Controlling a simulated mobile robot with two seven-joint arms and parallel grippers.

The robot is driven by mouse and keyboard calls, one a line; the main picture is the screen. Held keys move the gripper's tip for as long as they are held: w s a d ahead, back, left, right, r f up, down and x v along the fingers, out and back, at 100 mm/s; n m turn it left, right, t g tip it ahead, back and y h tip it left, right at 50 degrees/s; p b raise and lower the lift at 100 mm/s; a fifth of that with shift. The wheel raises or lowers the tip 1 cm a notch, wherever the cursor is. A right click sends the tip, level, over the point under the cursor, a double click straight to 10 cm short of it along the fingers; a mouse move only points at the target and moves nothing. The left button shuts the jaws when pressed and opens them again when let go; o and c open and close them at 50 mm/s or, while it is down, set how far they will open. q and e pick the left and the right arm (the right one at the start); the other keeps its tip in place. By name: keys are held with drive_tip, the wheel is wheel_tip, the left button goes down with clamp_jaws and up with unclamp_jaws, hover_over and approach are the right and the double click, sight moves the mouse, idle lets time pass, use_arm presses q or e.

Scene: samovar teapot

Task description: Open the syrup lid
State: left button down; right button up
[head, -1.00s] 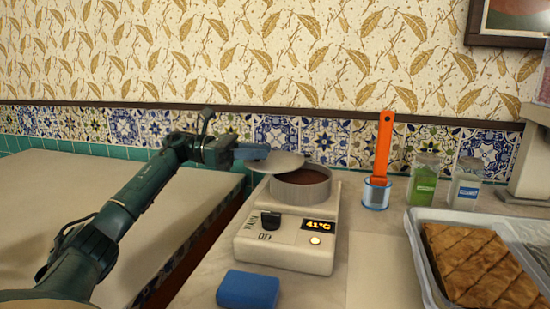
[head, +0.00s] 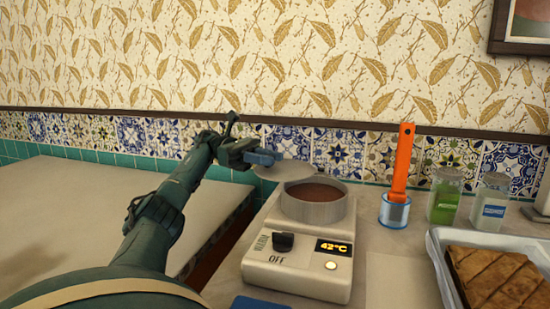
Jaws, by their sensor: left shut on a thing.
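The syrup pot (head: 314,211) is a round grey metal pot on a white warmer. Its top is uncovered and brown syrup (head: 314,192) shows inside. The round grey lid (head: 284,171) is up at the pot's back left, off most of the opening. Whether its edge touches the rim I cannot tell. My left gripper (head: 266,158) is shut on the lid at its left side, by a blue part. My right gripper is not in view.
The warmer (head: 298,285) has a black knob and a display reading 42°C. An orange-handled tool (head: 402,160) stands in a clear cup to the right, near two jars (head: 445,196) and a pastry tray (head: 437,250). A blue block (head: 261,302) lies in front. The left table (head: 80,210) is bare.

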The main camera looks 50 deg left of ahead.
use_arm(q)
drive_tip(key=c, duration=1.2)
unclamp_jaws()
drive_tip(key=shift+c, duration=0.2)
drive_tip(key=shift+r, duration=0.1)
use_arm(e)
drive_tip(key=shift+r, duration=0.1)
use_arm(q)
drive_tip(key=shift+r, duration=0.3)
wheel_tip(320, 180, up, 9)
drive_tip(key=p, duration=0.3)
drive_tip(key=shift+r, duration=0.15)
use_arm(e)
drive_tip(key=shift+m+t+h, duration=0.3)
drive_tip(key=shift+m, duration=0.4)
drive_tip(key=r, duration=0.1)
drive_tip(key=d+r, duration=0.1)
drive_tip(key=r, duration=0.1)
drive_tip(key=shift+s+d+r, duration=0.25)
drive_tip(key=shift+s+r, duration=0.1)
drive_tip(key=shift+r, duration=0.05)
use_arm(q)
drive_tip(key=shift+c, duration=0.2)
